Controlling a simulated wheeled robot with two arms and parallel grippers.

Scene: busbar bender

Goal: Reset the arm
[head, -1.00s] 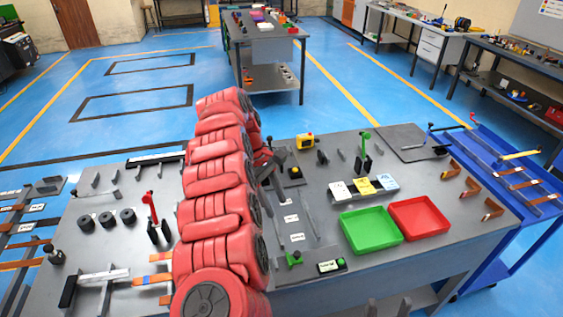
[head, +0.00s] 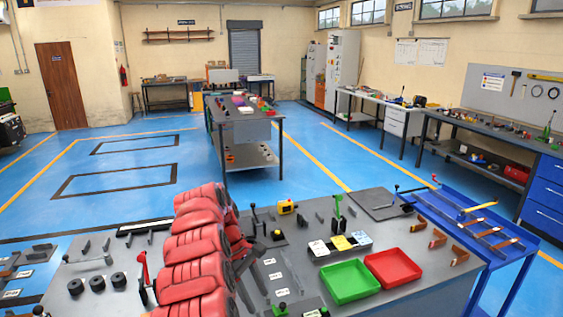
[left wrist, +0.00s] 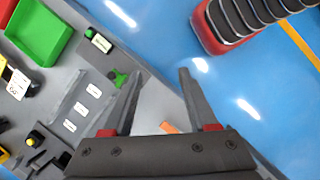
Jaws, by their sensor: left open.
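My left arm (head: 190,255) rises over the grey bench (head: 395,212) from the bottom of the head view. My left gripper (left wrist: 161,75) is open in the left wrist view, its two fingers apart with nothing between them. In the head view its dark body shows only partly beside the red arm. In the left wrist view the gripper hangs over the bench's edge, with blue floor beyond it. My right gripper is not in view.
A blue cart (head: 470,228) stands at the right. Open floor (head: 300,165) lies behind.

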